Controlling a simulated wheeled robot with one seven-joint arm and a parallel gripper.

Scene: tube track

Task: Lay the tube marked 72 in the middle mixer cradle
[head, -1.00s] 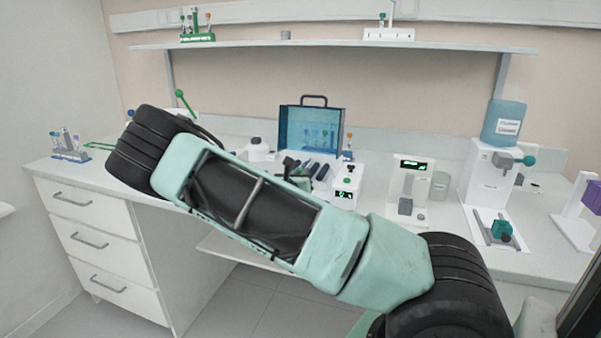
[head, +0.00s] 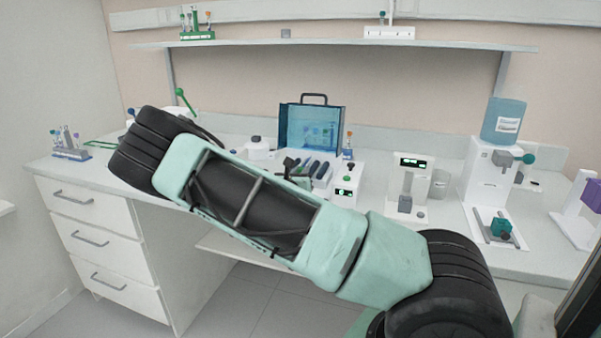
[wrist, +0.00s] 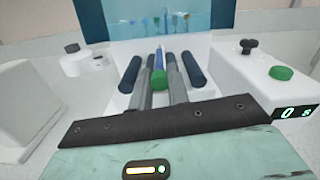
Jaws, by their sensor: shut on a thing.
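My gripper (wrist: 161,82) is shut on a tube (wrist: 159,76) with a green cap and a blue body, seen between the two grey fingers in the wrist view. The cap faces the camera and the tube points away. No number on it can be read. The white mixer (wrist: 262,88) lies around and below the fingers, with dark blue rollers (wrist: 130,73) on both sides of the tube. I cannot tell whether the tube touches the cradle under it. In the head view the mixer (head: 346,186) is partly hidden by my arm.
A blue see-through case (head: 312,125) stands behind the mixer. A white device with a display (head: 410,185) and a dispenser with a blue bottle (head: 505,122) stand to the right. A tube rack (head: 70,150) is at the far left. A shelf (head: 330,45) runs above.

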